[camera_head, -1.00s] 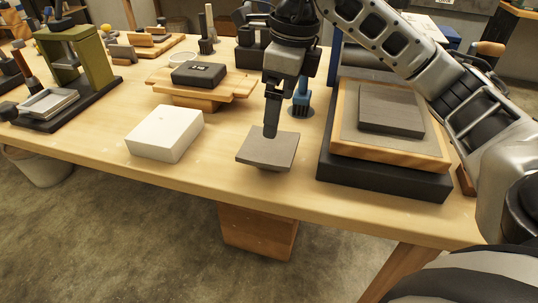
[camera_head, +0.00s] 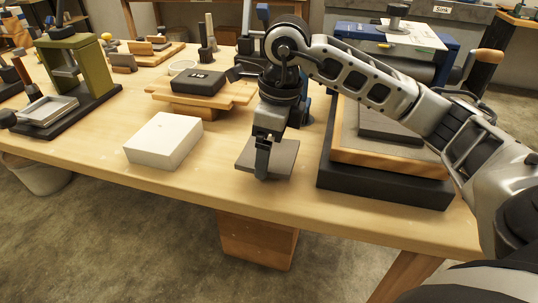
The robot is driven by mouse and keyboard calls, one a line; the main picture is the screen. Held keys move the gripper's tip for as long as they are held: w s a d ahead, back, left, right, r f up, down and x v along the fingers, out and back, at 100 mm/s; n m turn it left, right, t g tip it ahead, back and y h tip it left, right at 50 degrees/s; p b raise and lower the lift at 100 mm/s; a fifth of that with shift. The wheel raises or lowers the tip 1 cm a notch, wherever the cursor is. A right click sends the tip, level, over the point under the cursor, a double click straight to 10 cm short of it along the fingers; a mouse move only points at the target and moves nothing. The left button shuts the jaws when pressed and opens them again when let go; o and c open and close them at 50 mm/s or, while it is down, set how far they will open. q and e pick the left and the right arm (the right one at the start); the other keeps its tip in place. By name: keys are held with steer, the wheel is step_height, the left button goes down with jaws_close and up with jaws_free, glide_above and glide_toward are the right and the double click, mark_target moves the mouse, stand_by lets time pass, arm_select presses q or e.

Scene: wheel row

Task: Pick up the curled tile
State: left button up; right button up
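The curled tile (camera_head: 284,157) is a thin grey square slab lying near the front edge of the wooden table, right of a white block. My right gripper (camera_head: 262,172) points down over its near side. Its fingers overlap the tile's front edge and hide part of it. I cannot tell whether the fingers are apart or closed on the tile. My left gripper is not in view.
The white block (camera_head: 163,141) sits left of the tile. A black base with a wooden board (camera_head: 390,158) and grey slabs stands close on the right. A small wooden stand (camera_head: 195,108) bears a dark box behind. The table's front edge (camera_head: 225,203) is near.

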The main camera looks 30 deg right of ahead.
steer(key=c, duration=0.6)
steer(key=shift+o, duration=0.2)
steer(key=shift+r, duration=0.15)
steer(key=shift+r, duration=0.2)
step_height(320, 180, up, 2)
steer(key=shift+r, duration=0.15)
steer(key=s+r+p, duration=0.1)
steer(key=s+r, duration=0.9)
steer(key=s, duration=0.4)
steer(key=shift+a+p, duration=0.2)
steer(key=shift+p, duration=0.15)
